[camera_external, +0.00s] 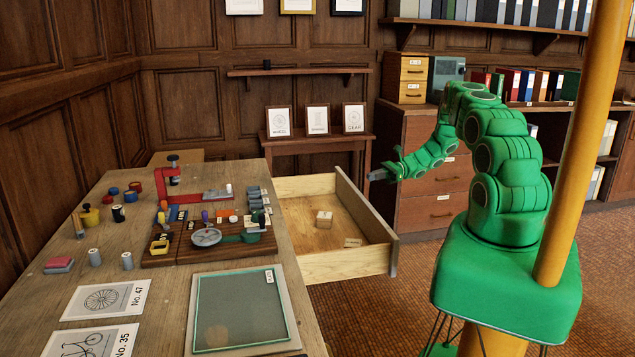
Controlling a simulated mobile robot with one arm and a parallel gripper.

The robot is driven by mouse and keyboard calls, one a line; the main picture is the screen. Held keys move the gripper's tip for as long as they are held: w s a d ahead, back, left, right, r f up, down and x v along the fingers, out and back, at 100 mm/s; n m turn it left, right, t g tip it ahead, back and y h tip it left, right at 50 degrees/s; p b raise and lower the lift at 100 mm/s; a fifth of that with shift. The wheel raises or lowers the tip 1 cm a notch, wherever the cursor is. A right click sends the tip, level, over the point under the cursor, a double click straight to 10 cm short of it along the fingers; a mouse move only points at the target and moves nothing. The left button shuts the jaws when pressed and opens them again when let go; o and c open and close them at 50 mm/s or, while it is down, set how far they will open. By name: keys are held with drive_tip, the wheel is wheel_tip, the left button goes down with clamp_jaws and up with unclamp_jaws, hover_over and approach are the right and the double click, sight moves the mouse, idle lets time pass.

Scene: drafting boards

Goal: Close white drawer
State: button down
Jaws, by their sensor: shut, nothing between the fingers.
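An open drawer (346,264) sticks out to the right from under the wooden table. Its inside is pale wood and its outer front panel (366,212) looks light grey. A small wooden block (324,218) and a small tag (353,242) lie inside it. My green arm comes from the right. My gripper (372,176) is shut and empty, and appears near the far end of the drawer's front panel. I cannot tell whether it touches the panel.
The table (225,260) carries a tool board (180,250), a green mat (240,310), picture cards, spools and a red clamp-like tool (172,190). A brown cabinet (440,190) stands behind my arm. Carpet floor (380,310) is clear in front of the drawer.

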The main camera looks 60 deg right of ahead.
drive_tip(key=s+d+f+m+t+h, duration=0.1)
drive_tip(key=s+d+f+m+t, duration=0.2)
drive_tip(key=s+d+f, duration=0.4)
drive_tip(key=w+x, duration=0.1)
drive_tip(key=x, duration=1.4)
drive_tip(key=shift+d+f, duration=0.2)
drive_tip(key=shift+f, duration=0.35)
drive_tip(key=shift+w, duration=0.15)
drive_tip(key=x, duration=3.1)
drive_tip(key=shift+w+f, duration=0.35)
drive_tip(key=shift+w, duration=0.1)
drive_tip(key=shift+w+a, duration=0.25)
drive_tip(key=shift+a, duration=0.25)
hover_over(314, 211)
drive_tip(key=shift+a, duration=0.1)
